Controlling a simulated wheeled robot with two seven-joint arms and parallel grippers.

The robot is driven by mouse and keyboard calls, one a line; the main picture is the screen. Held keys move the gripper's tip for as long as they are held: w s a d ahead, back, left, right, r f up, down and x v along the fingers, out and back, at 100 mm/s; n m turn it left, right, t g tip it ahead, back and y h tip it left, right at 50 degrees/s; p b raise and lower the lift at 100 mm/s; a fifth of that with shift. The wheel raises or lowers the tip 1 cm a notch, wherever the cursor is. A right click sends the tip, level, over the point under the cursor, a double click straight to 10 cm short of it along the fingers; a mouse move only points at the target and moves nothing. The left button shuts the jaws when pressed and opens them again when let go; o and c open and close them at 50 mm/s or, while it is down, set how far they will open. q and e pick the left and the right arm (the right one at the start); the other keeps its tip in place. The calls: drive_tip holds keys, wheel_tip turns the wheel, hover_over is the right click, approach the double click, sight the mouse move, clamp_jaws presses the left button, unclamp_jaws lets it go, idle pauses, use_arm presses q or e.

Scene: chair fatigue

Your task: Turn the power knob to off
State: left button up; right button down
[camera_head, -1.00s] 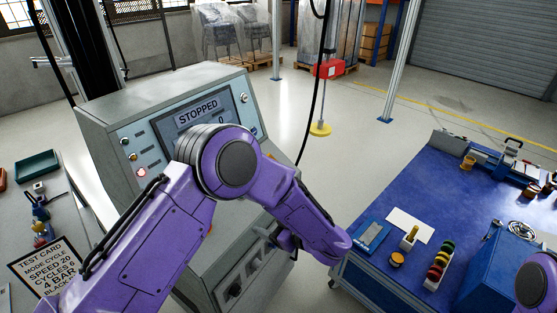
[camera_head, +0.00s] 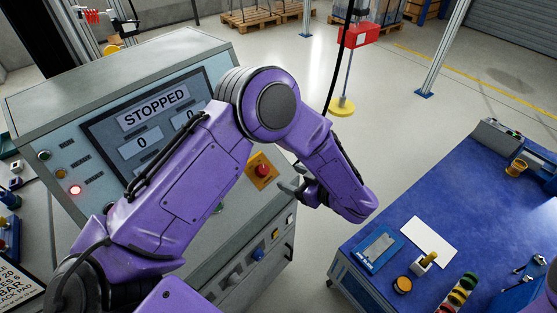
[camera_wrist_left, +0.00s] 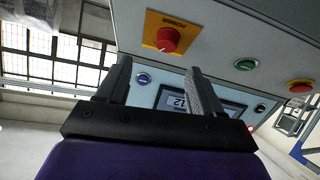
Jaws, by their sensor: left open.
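The power knob (camera_head: 262,170) is red and sits on an orange plate on the front of the grey control console (camera_head: 225,47). In the left wrist view the knob (camera_wrist_left: 168,39) is large and upside down, with "POWER" printed on its plate. My left gripper (camera_head: 292,184) is just right of and below the knob in the head view, apart from it. In the left wrist view its two fingers (camera_wrist_left: 157,72) are open and empty, with the knob beyond and above the gap between the tips. My left forearm hides part of the console front. The knob's exact setting cannot be read.
The console screen (camera_head: 155,118) reads STOPPED, and a red lamp (camera_head: 75,190) glows beside it. A green button (camera_wrist_left: 246,64) and a blue button (camera_wrist_left: 143,78) are near the knob. A blue workbench (camera_head: 470,195) with small parts stands at the right, with clear floor between.

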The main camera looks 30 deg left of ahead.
sight(264, 170)
use_arm(q)
drive_tip(key=a, duration=0.2)
drive_tip(key=a+p, duration=0.1)
drive_tip(key=s+a+f, duration=0.1)
drive_tip(key=a, duration=0.1)
drive_tip(key=shift+a+p, duration=0.3)
drive_tip(key=shift+p, duration=0.1)
drive_tip(key=a, duration=0.1)
drive_tip(key=w+a+f, duration=0.1)
drive_tip(key=w+a+f+p, duration=0.1)
drive_tip(key=shift+a+f, duration=0.25)
drive_tip(key=shift+a, duration=0.1)
drive_tip(key=shift+s+r, duration=0.15)
drive_tip(key=shift+s, duration=0.1)
drive_tip(key=shift+c, duration=0.8)
drive_tip(key=shift+d, duration=0.1)
drive_tip(key=c, duration=0.9)
use_arm(e)
drive_tip(key=r, duration=0.1)
drive_tip(key=s+r, duration=0.1)
drive_tip(key=r, duration=0.1)
drive_tip(key=shift+s, duration=0.1)
